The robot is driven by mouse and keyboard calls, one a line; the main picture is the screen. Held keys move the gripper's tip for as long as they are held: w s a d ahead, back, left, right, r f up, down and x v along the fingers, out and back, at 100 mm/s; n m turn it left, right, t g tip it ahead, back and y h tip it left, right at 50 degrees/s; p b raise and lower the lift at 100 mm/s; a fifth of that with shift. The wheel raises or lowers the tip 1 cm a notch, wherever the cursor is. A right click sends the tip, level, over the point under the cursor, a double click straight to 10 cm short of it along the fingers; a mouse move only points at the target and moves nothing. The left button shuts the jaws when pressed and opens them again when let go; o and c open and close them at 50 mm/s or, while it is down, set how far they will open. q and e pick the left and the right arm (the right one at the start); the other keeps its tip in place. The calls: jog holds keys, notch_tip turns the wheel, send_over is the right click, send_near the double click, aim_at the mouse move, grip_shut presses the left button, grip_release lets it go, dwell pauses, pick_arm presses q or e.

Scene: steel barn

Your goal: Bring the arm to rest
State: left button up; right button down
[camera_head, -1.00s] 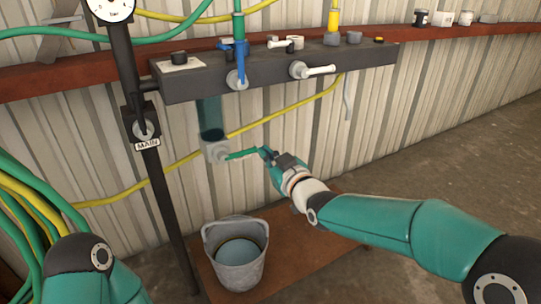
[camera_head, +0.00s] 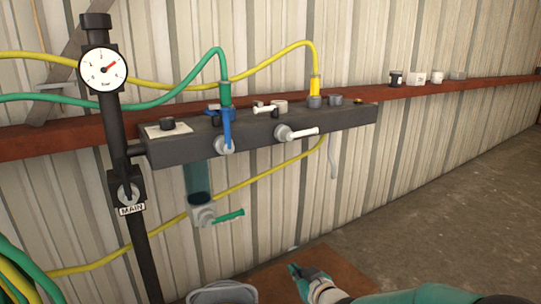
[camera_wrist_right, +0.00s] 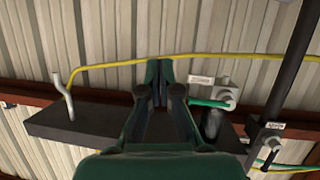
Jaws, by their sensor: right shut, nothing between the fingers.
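My right gripper (camera_head: 298,270) is low in the head view, at the bottom edge right of centre, below the manifold and apart from it. In the right wrist view its two fingers (camera_wrist_right: 160,72) are closed together with nothing between them. The valve with the green lever (camera_head: 228,216) hangs under the manifold, up and to the left of the gripper. That green lever also shows in the right wrist view (camera_wrist_right: 208,103), right of the fingers. My left gripper is not in view.
The dark manifold (camera_head: 355,115) carries blue and white levers and green and yellow hoses. A gauge (camera_head: 102,70) tops the black pipe (camera_head: 147,255) marked MAIN. A grey bucket (camera_head: 222,293) stands at the bottom. Open floor (camera_head: 420,230) lies to the right.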

jog(key=s+d+f+m+g+h, duration=0.1)
jog(key=s+d+f+m+g, duration=0.15)
jog(key=s+f, duration=0.65)
jog(key=s+d+f+m+g+h, duration=0.15)
jog(key=s+d+f+g, duration=0.35)
jog(key=f, duration=0.8)
jog(key=s+a+f+m+g, duration=0.15)
jog(key=s+f, duration=0.25)
jog(key=s, duration=0.8)
jog(key=s+f+m+g, duration=0.3)
jog(key=s, duration=0.8)
notch_tip(320, 180, up, 36)
jog(key=p, duration=3.6)
jog(key=shift+w+r, duration=0.2)
jog(key=shift+r, duration=0.05)
jog(key=shift+y, duration=0.25)
